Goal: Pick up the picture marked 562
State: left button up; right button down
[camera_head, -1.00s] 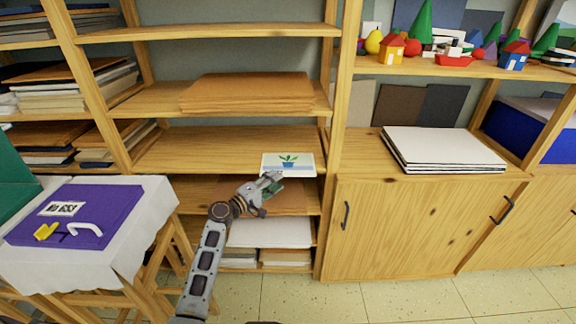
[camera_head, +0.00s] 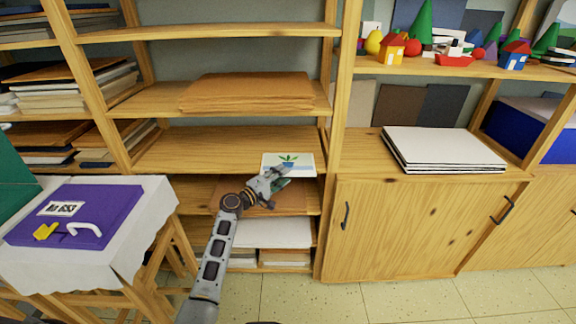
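A small white picture with a green plant in a blue pot (camera_head: 305,165) lies at the front edge of a wooden shelf (camera_head: 200,150). No number is legible on it. My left gripper (camera_head: 284,177) is at the picture's lower front edge, with its fingers apart. The upper finger overlaps the lower part of the picture in the view; I cannot tell whether it touches. My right gripper is not in view.
A purple case with a number label (camera_head: 110,205) lies on a cloth-covered stand (camera_head: 150,215) at left. Shelf boards above and below hold brown (camera_head: 250,93) and white sheets (camera_head: 270,232). A wooden cabinet (camera_head: 420,225) stands at right.

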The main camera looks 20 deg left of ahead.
pick_arm(q)
grip_shut()
jog(key=shift+r, duration=0.15)
